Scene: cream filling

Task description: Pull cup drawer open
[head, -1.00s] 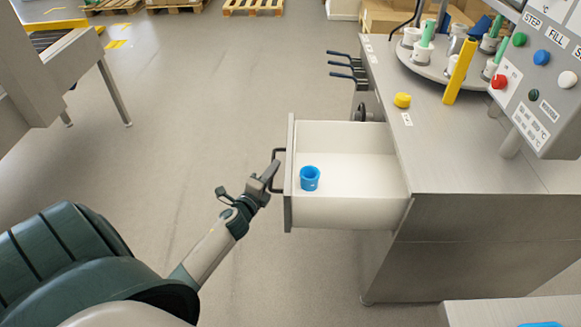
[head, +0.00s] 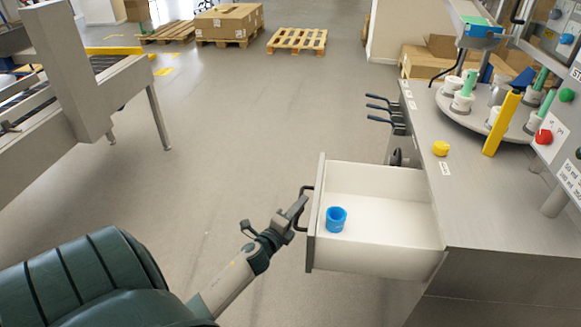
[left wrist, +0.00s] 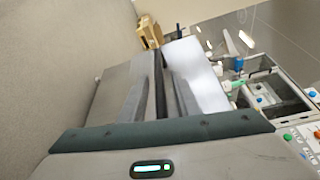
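The cup drawer (head: 380,243) sticks well out of the left side of the steel machine cabinet. Its inside is white, and one blue cup (head: 336,219) stands in it near the front panel. A dark bar handle (head: 304,190) is on the drawer's front. My left gripper (head: 298,207) is at this handle, outside the drawer. In the left wrist view the two fingers (left wrist: 160,90) lie on both sides of a dark bar, close around it, with the pale drawer front (left wrist: 197,75) beside them. My right gripper is not in view.
A metal conveyor frame (head: 105,100) stands at the left. Floor between it and the drawer is clear.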

